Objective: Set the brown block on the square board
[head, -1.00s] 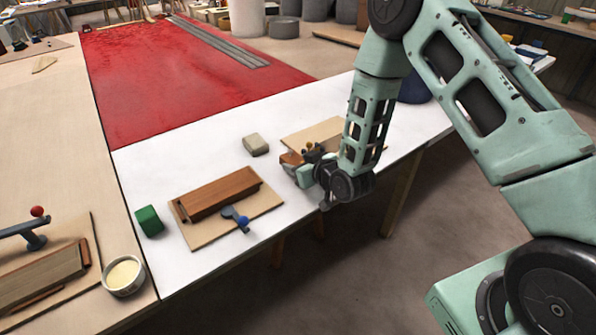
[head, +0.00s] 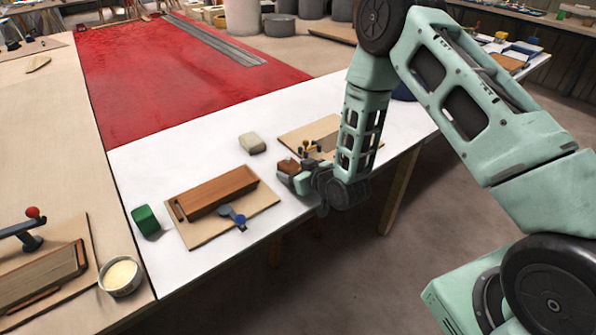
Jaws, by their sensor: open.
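A small brown block (head: 289,166) shows right at the fingers of my gripper (head: 296,178), on the near left side of a thin pale wooden board (head: 300,137). This board lies on the white table, partly hidden behind my arm. My gripper is open, low over the table and pointing left. I cannot tell whether the block lies between the fingers or just behind them, or what it rests on.
A beige block (head: 252,143) lies behind the gripper on the white table (head: 190,145). A green block (head: 145,220) and a white bowl (head: 121,276) are at the left. Small knobbed fittings (head: 309,148) stand close behind the gripper. The table's front edge is near.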

